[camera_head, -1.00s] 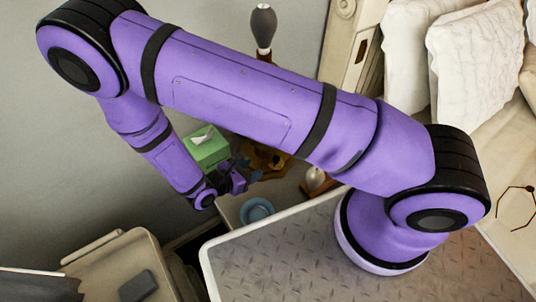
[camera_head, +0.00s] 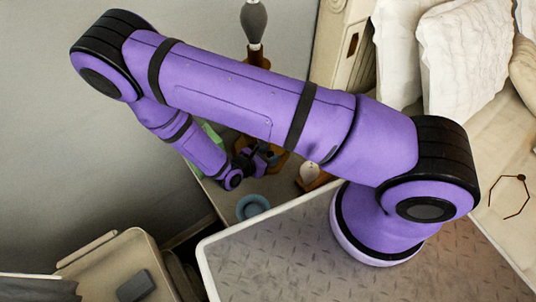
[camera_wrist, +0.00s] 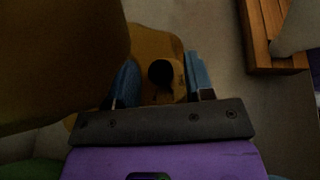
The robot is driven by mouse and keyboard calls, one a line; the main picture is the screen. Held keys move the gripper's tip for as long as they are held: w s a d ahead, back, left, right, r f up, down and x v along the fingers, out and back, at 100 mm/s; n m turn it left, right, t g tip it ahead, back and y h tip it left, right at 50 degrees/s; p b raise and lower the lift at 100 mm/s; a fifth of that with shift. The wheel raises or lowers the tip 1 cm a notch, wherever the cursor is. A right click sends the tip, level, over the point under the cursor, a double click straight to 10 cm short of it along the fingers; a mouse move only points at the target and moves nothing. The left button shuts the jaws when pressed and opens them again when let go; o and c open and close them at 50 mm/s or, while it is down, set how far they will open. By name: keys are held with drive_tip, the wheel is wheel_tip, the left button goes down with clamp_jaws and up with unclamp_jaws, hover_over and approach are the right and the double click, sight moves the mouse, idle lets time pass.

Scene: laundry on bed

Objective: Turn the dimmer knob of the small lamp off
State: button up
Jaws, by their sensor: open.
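In the wrist view a round black knob (camera_wrist: 161,73) sits on a yellow-brown base (camera_wrist: 157,45), which I take for the small lamp's base. My gripper (camera_wrist: 160,80) is open, with one blue finger on each side of the knob; I cannot tell whether either touches it. A large dark brown shape (camera_wrist: 60,55) fills the left of this view. In the head view my gripper (camera_head: 264,158) is over the bedside surface, against the brown base (camera_head: 284,164), which is mostly hidden by my arm. I cannot tell whether the lamp is lit.
A blue dish (camera_head: 252,207) is below my gripper. A wooden piece with a white bulb-like top (camera_head: 310,173) stands to the right; its wood shows in the wrist view (camera_wrist: 262,30). A green box (camera_head: 209,136) is mostly behind my arm. A grey bulb-shaped thing (camera_head: 254,20) stands behind.

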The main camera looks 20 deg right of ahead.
drive_tip(key=shift+c, duration=0.4)
drive_tip(key=c, duration=0.8)
drive_tip(key=n+t, duration=0.1)
drive_tip(key=n+t+y, duration=0.1)
drive_tip(key=t, duration=0.1)
drive_tip(key=shift+s+n, duration=0.2)
drive_tip(key=shift+n, duration=0.2)
drive_tip(key=n+t+y, duration=0.3)
drive_tip(key=shift+s+d+n, duration=0.15)
drive_tip(key=shift+d+n, duration=0.1)
drive_tip(key=shift+n, duration=0.05)
drive_tip(key=n+t+y, duration=0.1)
drive_tip(key=n+y, duration=0.1)
drive_tip(key=y, duration=0.1)
drive_tip(key=n+t+y, duration=0.1)
drive_tip(key=n+y, duration=0.1)
drive_tip(key=n, duration=0.1)
drive_tip(key=shift+d+t+y, duration=0.2)
drive_tip(key=shift+t+y, duration=0.2)
drive_tip(key=shift+o, duration=0.2)
drive_tip(key=shift+n, duration=0.4)
